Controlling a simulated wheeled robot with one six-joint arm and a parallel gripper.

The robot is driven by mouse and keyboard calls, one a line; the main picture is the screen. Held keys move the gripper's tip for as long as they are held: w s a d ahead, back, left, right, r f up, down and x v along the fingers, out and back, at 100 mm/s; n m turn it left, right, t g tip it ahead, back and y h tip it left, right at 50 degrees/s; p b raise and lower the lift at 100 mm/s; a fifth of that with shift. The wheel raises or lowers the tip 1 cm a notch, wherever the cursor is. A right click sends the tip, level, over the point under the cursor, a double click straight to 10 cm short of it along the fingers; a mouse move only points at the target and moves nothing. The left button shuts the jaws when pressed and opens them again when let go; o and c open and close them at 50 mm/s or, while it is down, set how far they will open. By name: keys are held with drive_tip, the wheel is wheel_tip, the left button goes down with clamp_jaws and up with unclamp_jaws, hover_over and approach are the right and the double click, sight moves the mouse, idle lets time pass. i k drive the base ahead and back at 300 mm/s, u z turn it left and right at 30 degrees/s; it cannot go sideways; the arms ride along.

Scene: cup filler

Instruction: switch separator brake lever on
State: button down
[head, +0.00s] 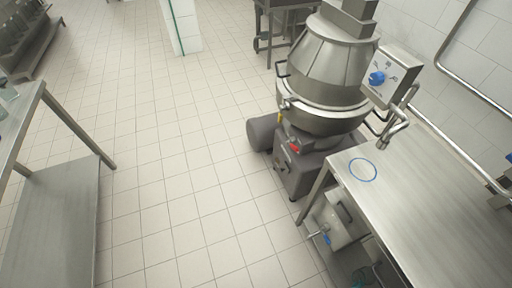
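The separator (325,70) stands right of centre in the head view, a steel conical bowl housing on a grey base (300,170). A small yellow-tipped part (280,118) shows at the left of the housing, just below its lower rim. A small red part (294,149) shows lower, at the top of the base. Either may be the brake lever; at this size I cannot tell which, nor its position. My gripper is not in view.
A steel table (430,210) with a blue ring mark (363,170) stands close to the separator's right. A control box (391,75) with a blue knob (377,77) is beside the separator. Another steel table (60,190) stands at left. The tiled floor (180,150) between is clear.

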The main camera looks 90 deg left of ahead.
sight(287, 142)
drive_tip(key=u, duration=3.05)
drive_tip(key=i, duration=1.05)
drive_tip(key=z, duration=0.45)
